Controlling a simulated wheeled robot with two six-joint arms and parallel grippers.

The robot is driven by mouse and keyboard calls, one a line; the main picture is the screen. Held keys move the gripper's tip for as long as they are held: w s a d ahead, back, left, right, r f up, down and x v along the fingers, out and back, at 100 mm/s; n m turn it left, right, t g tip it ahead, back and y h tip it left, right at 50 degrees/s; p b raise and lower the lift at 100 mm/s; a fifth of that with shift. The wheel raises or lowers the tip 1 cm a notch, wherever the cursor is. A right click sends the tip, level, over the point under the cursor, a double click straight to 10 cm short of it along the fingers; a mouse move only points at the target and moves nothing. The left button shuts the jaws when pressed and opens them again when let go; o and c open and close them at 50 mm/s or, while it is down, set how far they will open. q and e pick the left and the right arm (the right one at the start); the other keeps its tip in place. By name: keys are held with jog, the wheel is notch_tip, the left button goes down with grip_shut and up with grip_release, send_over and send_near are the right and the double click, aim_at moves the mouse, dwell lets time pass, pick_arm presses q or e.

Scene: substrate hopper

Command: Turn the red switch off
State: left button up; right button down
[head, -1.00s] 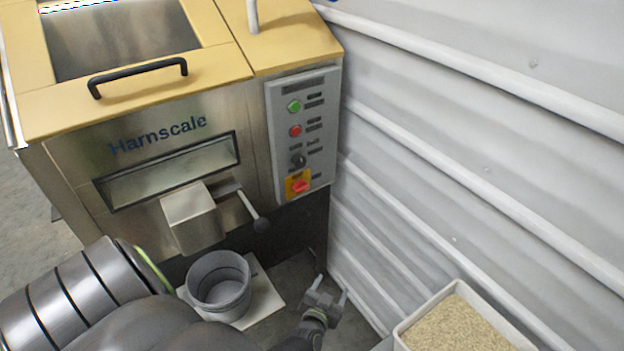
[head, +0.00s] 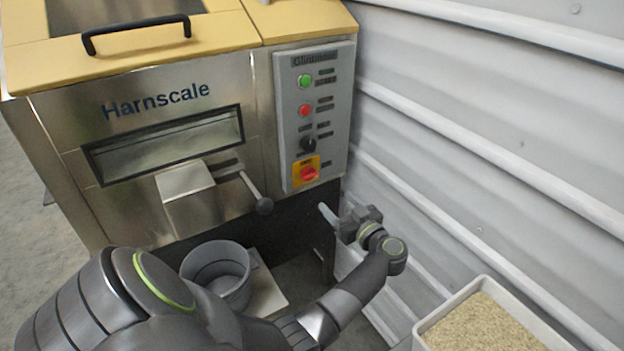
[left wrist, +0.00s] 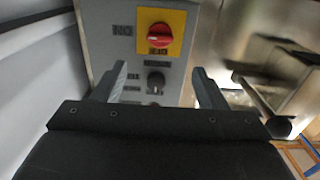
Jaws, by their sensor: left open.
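The red switch (head: 309,174) is a rotary knob on a yellow plate at the bottom of the grey control panel (head: 290,100). In the left wrist view, upside down, the red switch (left wrist: 160,36) has its handle lying roughly sideways, in line with the ON label (left wrist: 122,30). An OFF label is at the plate's edge, at right angles to that. My left gripper (head: 345,214) is open and empty, below and right of the switch, apart from the panel. In the left wrist view its fingers (left wrist: 158,82) straddle the black knob's area. My right gripper is out of view.
The panel also has a green button (head: 304,81), a red button (head: 305,111) and a black knob (head: 308,144). A ball-ended lever (head: 264,205) sticks out left of the switch. A grey bucket (head: 216,268) stands below. A corrugated wall is close on the right, with a grain-filled bin (head: 445,322).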

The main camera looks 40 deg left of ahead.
aim_at(312, 177)
pick_arm(q)
jog(key=b+x, duration=0.1)
jog(key=x, duration=1.2)
jog(key=shift+w+a+f, duration=0.1)
jog(key=shift+a, duration=0.25)
jog(key=c, duration=1)
